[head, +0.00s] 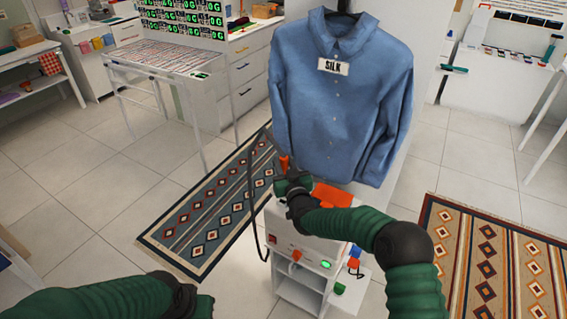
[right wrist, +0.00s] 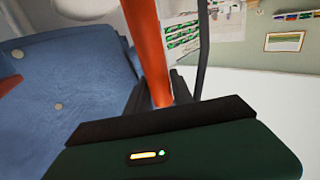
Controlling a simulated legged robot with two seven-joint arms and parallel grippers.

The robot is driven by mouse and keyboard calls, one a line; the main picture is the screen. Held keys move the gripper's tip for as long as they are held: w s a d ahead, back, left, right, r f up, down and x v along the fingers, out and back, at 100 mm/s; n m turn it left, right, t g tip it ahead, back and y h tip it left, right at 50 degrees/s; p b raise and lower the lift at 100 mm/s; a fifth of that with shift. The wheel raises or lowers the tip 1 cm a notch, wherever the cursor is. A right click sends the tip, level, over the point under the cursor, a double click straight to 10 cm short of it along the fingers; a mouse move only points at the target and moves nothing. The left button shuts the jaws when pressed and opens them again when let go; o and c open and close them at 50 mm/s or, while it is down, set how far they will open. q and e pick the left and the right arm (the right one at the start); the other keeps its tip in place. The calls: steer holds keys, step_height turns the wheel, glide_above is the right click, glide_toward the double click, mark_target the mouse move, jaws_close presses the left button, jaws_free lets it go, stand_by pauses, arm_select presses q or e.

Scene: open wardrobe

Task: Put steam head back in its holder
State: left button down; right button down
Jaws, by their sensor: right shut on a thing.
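The steam head is orange. Its upper end (head: 284,163) shows just above my right gripper (head: 287,178) in the head view, in front of the shirt's lower left edge. In the right wrist view its orange handle (right wrist: 147,45) stands between the dark fingers of my right gripper (right wrist: 160,98), which is shut on it. The white steamer unit (head: 300,247) stands below, with an orange part (head: 332,195) on top. I cannot tell whether that part is the holder. My left gripper (head: 204,304) shows only partly at the bottom left; its fingers are hidden.
A blue shirt (head: 343,110) with a SILK tag (head: 333,67) hangs close behind my right gripper. A dark hose (head: 252,190) loops left of the unit. Patterned rugs (head: 215,205) lie on both sides. A white table (head: 160,58) stands at the back left.

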steer(key=shift+f+b, duration=0.8)
steer(key=shift+f, duration=0.15)
steer(key=c, duration=1)
jaws_free()
steer(key=shift+c, duration=0.2)
steer(key=shift+s, duration=0.1)
steer(key=b+v, duration=0.1)
steer(key=v, duration=1.5)
steer(key=shift+s+d, duration=0.15)
steer(key=shift+s, duration=0.15)
steer(key=shift+f, duration=0.1)
steer(key=s+d+f+m+g+h, duration=0.1)
steer(key=s+d+f+g, duration=0.1)
steer(key=s+d+g, duration=0.3)
steer(key=s+d+f+m+g+h+p, duration=0.1)
steer(key=s+d+g, duration=0.4)
steer(key=s, duration=0.9)
steer(key=s+d+f+m+g+h+p, duration=0.1)
steer(key=s+d+f+g+h, duration=0.1)
steer(key=s, duration=0.7)
steer(key=d+f+g, duration=0.1)
steer(key=d+g, duration=0.1)
steer(key=d, duration=0.1)
steer(key=shift+s+d+f+g+h, duration=0.15)
steer(key=shift+d+g+h, duration=0.15)
steer(key=shift+g, duration=0.1)
